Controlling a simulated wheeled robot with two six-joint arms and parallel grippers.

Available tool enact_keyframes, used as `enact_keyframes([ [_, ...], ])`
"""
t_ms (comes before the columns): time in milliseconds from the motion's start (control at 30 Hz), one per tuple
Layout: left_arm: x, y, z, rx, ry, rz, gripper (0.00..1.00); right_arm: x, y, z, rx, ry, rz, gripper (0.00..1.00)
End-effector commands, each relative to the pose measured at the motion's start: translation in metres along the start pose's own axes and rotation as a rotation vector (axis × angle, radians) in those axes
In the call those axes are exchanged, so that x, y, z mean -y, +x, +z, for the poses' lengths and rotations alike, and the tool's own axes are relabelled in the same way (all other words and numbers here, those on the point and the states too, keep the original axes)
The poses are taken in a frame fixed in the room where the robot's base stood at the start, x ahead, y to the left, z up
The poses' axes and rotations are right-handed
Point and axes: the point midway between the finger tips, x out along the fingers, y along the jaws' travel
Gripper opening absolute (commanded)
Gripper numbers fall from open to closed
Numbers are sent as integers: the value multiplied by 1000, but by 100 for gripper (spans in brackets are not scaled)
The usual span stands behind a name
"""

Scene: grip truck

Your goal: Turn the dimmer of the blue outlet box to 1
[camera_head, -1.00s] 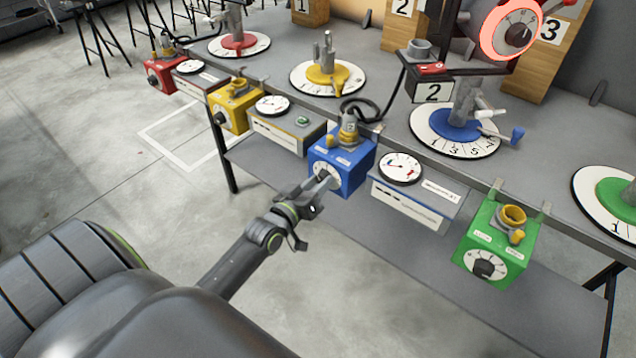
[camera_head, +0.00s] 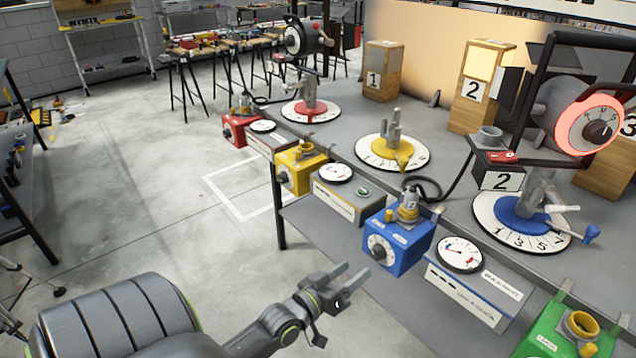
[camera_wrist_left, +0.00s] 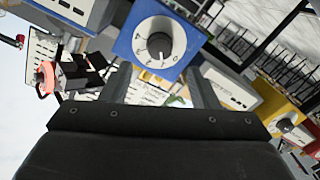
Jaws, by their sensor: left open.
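The blue outlet box (camera_head: 400,247) hangs at the table's front edge in the head view, with a plug in its top socket. Its dimmer (camera_head: 378,249) is a dark knob on a white numbered dial on the front face. The dimmer also shows in the left wrist view (camera_wrist_left: 159,45), straight ahead of the fingers. My left gripper (camera_head: 349,282) is open and empty, in front of and below the blue box, apart from the knob. Its two fingers show in the left wrist view (camera_wrist_left: 163,92). My right gripper is in neither view.
A yellow box (camera_head: 300,170) and a red box (camera_head: 240,128) hang farther left along the table edge, and a green box (camera_head: 565,335) at lower right. A grey meter box (camera_head: 478,285) stands right of the blue box. Open floor lies left of the table.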

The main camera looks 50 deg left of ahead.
Motion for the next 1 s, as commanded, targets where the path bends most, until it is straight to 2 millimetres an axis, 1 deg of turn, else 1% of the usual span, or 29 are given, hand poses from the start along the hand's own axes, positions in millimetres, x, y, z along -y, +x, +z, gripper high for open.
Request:
enact_keyframes([
  [33, 1, -12, 2, 2, 1, -1, 55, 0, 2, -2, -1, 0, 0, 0],
  [100, 1, -27, 2, 3, 1, -2, 55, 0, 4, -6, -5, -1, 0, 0],
  [200, 1, -47, 2, 2, 1, -1, 55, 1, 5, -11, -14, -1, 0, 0],
  [300, 1, -66, 2, 3, 2, -1, 55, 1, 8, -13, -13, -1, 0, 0],
  [400, 1, -81, 2, 2, 1, -1, 55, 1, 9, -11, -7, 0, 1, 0],
  [500, 1, -91, 2, 1, 0, -1, 55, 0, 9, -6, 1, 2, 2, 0],
  [667, 0, -100, 0, 0, 0, 0, 55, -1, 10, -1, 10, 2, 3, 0],
  [1000, 0, -101, 0, -1, 0, 1, 55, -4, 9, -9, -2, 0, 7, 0],
])
